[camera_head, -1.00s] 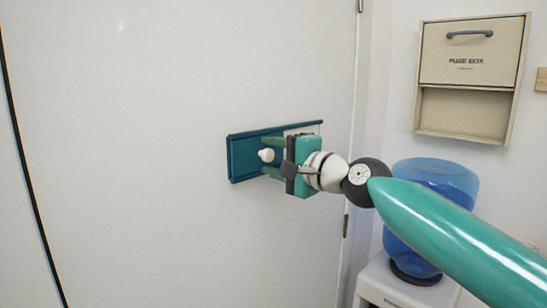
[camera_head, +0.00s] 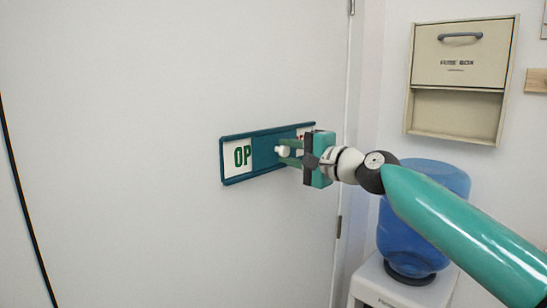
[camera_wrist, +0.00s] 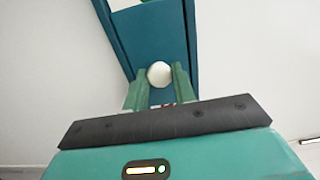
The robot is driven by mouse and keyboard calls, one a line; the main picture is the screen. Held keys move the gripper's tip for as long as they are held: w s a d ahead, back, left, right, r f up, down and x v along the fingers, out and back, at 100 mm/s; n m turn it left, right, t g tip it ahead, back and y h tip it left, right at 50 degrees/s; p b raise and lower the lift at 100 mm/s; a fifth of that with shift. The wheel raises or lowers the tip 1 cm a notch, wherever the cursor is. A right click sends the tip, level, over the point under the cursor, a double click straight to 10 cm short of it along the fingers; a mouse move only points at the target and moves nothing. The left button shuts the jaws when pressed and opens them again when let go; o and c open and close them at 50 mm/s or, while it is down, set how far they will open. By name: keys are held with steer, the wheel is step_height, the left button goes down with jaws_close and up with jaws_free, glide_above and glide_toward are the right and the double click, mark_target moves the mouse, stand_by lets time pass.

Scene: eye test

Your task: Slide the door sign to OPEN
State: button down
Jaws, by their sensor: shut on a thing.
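The door sign (camera_head: 222,165) is a long teal frame on the white door. Its sliding cover (camera_head: 264,154) is a teal plate with a white round knob (camera_head: 282,150). Left of the cover, a white panel (camera_head: 231,160) shows the green letters "OP"; the rest of the word is hidden. Right of the cover, a bit of white with red marks shows behind my gripper. My gripper (camera_head: 287,152) is shut on the knob. In the wrist view, its green fingers sit on either side of the knob (camera_wrist: 159,73), and the cover (camera_wrist: 160,38) lies beyond.
The door (camera_head: 120,130) is flat and clear around the sign. Its edge with hinges is just right of the sign. A beige fuse box (camera_head: 461,66) hangs on the right wall. A blue water bottle (camera_head: 402,243) on a white stand (camera_head: 375,288) is below it, behind my arm.

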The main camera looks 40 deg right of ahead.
steer(key=d, duration=0.8)
steer(key=c, duration=1.6)
jaws_free()
steer(key=o, duration=0.4)
steer(key=shift+w+d, duration=0.15)
steer(key=shift+c, duration=0.2)
steer(key=shift+o, duration=0.5)
steer(key=shift+a, duration=0.2)
steer(key=shift+d, duration=0.1)
steer(key=s, duration=1.4)
steer(key=shift+d, duration=0.1)
